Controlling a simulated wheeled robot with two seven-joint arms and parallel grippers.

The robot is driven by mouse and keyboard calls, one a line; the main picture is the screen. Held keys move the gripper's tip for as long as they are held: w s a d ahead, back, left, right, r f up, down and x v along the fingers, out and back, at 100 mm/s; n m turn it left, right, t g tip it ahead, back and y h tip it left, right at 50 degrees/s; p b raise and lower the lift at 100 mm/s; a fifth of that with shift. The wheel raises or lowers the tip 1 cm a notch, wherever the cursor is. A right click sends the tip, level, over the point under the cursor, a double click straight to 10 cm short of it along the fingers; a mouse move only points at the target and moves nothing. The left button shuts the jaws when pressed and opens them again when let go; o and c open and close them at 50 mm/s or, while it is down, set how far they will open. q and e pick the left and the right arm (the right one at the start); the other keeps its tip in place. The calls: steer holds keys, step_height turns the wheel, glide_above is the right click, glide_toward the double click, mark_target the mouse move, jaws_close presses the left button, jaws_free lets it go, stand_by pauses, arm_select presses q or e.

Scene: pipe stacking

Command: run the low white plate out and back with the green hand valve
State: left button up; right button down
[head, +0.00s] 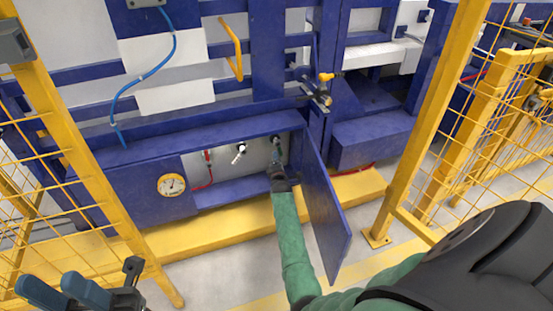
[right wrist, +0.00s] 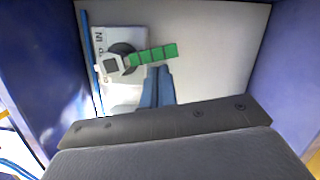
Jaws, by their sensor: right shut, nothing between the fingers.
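The green hand valve (right wrist: 154,55) shows in the right wrist view, with a white body and a green handle pointing right. It is mounted on the pale back panel of an open recess. My right gripper (right wrist: 159,72) is shut and empty, its blue fingertips just below the green handle; I cannot tell whether they touch it. In the head view my right gripper (head: 277,165) reaches into the recess and partly hides the valve. A low white plate (head: 175,98) shows at the upper left, below another white panel. My left gripper (head: 52,284) is open and empty at the bottom left.
A blue door (head: 325,215) hangs open right of my right arm. A white-handled valve (head: 239,152) with a red hose is to the left, then a gauge (head: 171,185). Yellow fence posts (head: 82,165) flank both sides. A yellow beam (head: 225,222) runs along the floor.

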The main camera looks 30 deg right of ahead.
steer(key=shift+s+d+f+n+t, duration=0.1)
steer(key=shift+d+n+t, duration=0.1)
steer(key=shift+d+n, duration=0.35)
steer(key=shift+s+d+n+t, duration=0.1)
steer(key=shift+d+n+t, duration=0.1)
steer(key=shift+n, duration=0.65)
